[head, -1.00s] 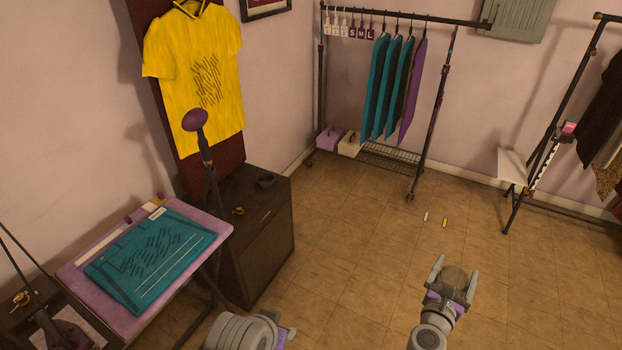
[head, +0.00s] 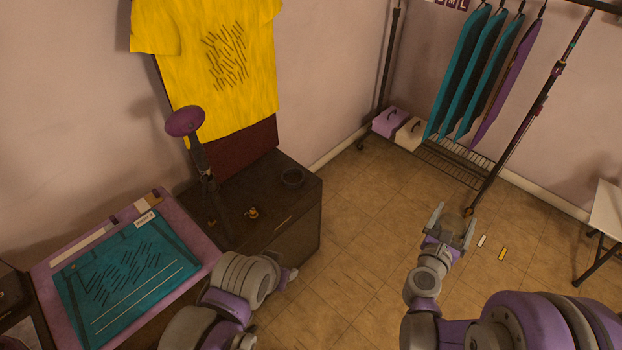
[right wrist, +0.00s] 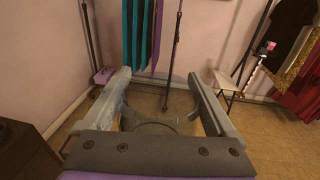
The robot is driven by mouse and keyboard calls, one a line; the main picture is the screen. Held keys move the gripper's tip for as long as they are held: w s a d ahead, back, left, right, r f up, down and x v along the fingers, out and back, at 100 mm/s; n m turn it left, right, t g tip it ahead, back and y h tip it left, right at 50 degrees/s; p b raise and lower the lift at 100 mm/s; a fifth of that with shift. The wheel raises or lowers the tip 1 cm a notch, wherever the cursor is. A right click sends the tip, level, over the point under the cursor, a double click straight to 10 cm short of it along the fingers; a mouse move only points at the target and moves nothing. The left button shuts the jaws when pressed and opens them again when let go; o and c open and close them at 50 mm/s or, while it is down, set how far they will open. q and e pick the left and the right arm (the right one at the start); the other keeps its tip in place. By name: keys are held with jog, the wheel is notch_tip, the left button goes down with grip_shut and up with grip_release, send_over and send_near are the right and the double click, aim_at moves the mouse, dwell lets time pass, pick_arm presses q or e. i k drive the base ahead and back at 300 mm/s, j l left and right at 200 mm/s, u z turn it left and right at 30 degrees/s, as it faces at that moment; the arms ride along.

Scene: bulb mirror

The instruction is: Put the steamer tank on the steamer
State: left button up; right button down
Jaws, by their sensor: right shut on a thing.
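My right gripper (head: 455,214) is over the floor at the lower right of the head view, well away from the furniture. In the right wrist view its fingers (right wrist: 158,76) stand apart around a clear, see-through round thing (right wrist: 150,127), which looks like the steamer tank. It is barely visible in the head view. A purple oval head on a dark upright pole (head: 185,121) stands by the yellow shirt at the left; I cannot tell whether it is part of the steamer. My left gripper (head: 291,274) is mostly hidden behind its own wrist, near the dark cabinet.
A purple-edged table (head: 190,215) with a teal shirt (head: 120,275) is at lower left. A clothes rack (head: 535,110) stands at the back right. The floor between is mostly clear, with two small sticks (head: 492,248).

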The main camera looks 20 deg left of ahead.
aim_at(270, 197)
jog(key=i+u, duration=0.35)
jog(key=u, duration=0.15)
jog(key=i+l+u, duration=0.2)
jog(key=i+u, duration=0.25)
jog(key=u, duration=0.45)
jog(key=j+u, duration=0.15)
jog(key=u, duration=0.75)
jog(key=i+j+u, duration=0.1)
jog(key=i, duration=0.3)
